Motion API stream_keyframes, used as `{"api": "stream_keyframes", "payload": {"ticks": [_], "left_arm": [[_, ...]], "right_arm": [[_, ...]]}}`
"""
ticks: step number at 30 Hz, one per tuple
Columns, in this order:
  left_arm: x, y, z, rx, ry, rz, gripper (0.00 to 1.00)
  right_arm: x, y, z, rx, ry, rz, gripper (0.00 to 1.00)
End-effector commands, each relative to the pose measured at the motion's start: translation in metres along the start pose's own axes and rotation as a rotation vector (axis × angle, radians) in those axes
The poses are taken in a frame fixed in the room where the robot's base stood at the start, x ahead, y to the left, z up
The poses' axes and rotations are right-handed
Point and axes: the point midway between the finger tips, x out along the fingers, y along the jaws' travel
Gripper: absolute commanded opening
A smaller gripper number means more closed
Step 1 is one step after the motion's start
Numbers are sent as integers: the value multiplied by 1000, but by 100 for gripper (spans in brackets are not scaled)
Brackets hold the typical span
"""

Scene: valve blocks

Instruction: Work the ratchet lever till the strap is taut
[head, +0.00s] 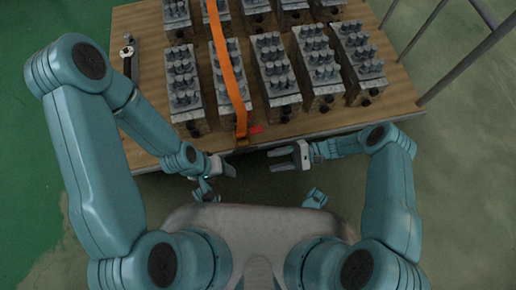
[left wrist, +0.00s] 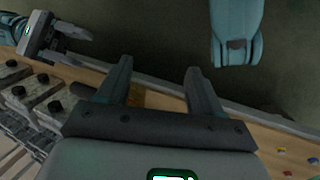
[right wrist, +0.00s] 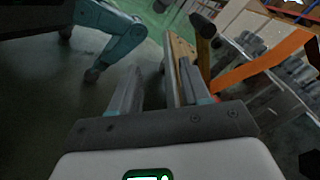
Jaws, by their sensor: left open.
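My left gripper (head: 231,170) is open and empty, just off the deck edge below the fitting. My right gripper (head: 275,159) is open, right of the fitting and apart from it. Its fingers also show in the left wrist view (left wrist: 76,44).
Several grey valve blocks (head: 278,70) stand in rows on the wooden deck (head: 150,92). A metal part (head: 128,51) lies at its left. Grey rails (head: 465,65) rise at the right. The floor in front of the deck is clear apart from my body.

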Motion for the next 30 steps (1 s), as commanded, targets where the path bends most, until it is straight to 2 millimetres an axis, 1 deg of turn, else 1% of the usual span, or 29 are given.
{"api": "stream_keyframes", "payload": {"ticks": [1,3,6,10,15,30], "left_arm": [[1,0,0,0,0,0,66],[2,-1,0,-1,0,0,66],[3,-1,0,-1,1,0,66],[4,-2,-1,-3,2,0,66],[4,-2,-1,-3,3,0,66],[4,-2,-1,-3,3,0,66]], "right_arm": [[-14,0,-1,-2,6,-1,46],[-30,0,-2,-2,5,-1,46],[-48,0,-1,-2,4,0,46],[-63,0,-1,-2,3,0,46],[-70,0,0,0,0,0,46],[-68,-1,0,-2,-2,3,46]]}}
